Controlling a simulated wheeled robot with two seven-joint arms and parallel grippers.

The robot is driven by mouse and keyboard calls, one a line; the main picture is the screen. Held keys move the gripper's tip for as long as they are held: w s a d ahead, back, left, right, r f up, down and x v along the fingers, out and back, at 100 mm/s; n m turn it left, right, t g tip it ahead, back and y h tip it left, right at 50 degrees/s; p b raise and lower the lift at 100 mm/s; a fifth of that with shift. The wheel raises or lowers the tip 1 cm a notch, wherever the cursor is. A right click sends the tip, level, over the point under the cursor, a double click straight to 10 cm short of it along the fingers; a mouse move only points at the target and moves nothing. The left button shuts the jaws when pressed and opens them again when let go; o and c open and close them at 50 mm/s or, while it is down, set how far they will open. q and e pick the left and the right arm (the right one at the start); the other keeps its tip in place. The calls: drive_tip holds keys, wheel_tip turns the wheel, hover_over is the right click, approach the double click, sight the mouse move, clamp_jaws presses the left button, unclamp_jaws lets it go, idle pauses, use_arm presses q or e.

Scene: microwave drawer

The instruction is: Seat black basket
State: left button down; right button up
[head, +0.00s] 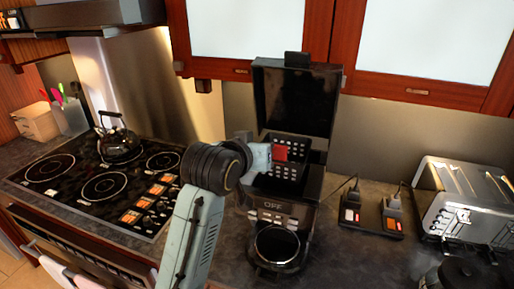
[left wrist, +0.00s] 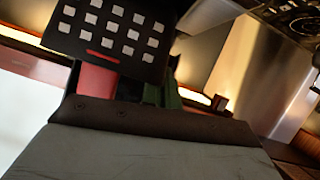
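The black basket (head: 298,146), dotted with pale square holes, is at the open top of the black coffee maker (head: 270,212). The coffee maker's lid (head: 293,100) stands up. My left gripper (head: 278,153) reaches in from the left, with a red finger against the basket. In the left wrist view, my left gripper's (left wrist: 130,88) red and green fingers are close together with part of the basket (left wrist: 112,28) between them. The basket's underside is hidden, so I cannot tell whether it rests in the machine. My right gripper is not in view.
A stove with a black kettle (head: 118,140) is at left. A power strip (head: 370,217) and a metal toaster (head: 465,200) are at right. Cabinets (head: 418,92) hang above. A dark round thing (head: 462,273) is cut off at bottom right. Counter is clear between coffee maker and power strip.

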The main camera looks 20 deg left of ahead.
use_arm(q)
drive_tip(key=shift+r, duration=0.1)
drive_tip(key=shift+p, duration=0.5)
drive_tip(key=shift+f+b, duration=1.6)
drive_tip(key=shift+f, duration=1.75)
drive_tip(key=c, duration=1.6)
unclamp_jaws()
drive_tip(key=shift+d+f, duration=0.1)
